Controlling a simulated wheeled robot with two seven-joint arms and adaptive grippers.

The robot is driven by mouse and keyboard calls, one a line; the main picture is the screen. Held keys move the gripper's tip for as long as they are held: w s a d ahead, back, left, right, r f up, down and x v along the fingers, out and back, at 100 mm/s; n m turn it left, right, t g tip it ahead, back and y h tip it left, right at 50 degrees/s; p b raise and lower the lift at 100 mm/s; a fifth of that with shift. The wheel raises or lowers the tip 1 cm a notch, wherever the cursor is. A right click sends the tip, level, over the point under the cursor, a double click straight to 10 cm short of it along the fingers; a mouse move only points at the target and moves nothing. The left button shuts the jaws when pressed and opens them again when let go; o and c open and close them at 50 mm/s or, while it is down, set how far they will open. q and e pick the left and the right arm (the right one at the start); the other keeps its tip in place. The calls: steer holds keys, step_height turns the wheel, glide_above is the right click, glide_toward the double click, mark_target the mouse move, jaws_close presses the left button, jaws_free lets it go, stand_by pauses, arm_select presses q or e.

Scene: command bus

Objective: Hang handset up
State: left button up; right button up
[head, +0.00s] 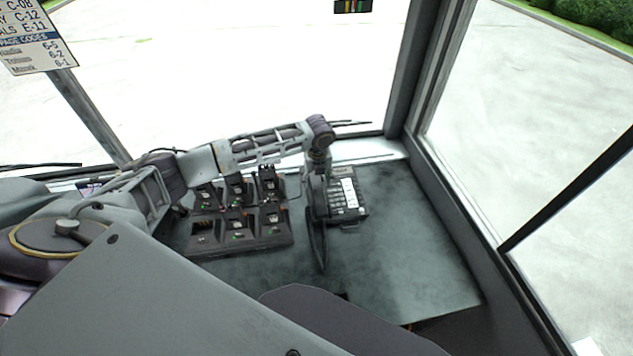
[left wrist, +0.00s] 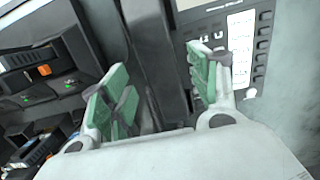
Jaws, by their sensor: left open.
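A desk phone with a white-labelled keypad (head: 347,197) sits on the dashboard, right of centre in the head view. It also shows at the top right of the left wrist view (left wrist: 241,50). The long black handset (head: 318,240) lies along the phone's left side, its near end reaching past the phone's front edge. Whether it is seated in the cradle I cannot tell. My left gripper (head: 318,172) is above the handset's far part. In the left wrist view its green-padded fingers (left wrist: 160,72) are apart, with the dark handset (left wrist: 153,40) between and beyond them. My right gripper is not in view.
A bank of black radio chargers (head: 238,236) with several radios stands just left of the phone. The dashboard (head: 420,250) is clear to the right. Windows and a dark pillar (head: 395,85) bound the space behind. A code sheet (head: 30,38) hangs at upper left.

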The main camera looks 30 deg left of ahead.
arm_select(q)
step_height(320, 180, up, 9)
steer(key=s, duration=0.1)
steer(key=shift+d, duration=0.45)
steer(key=shift+f, duration=0.15)
stand_by(0.4)
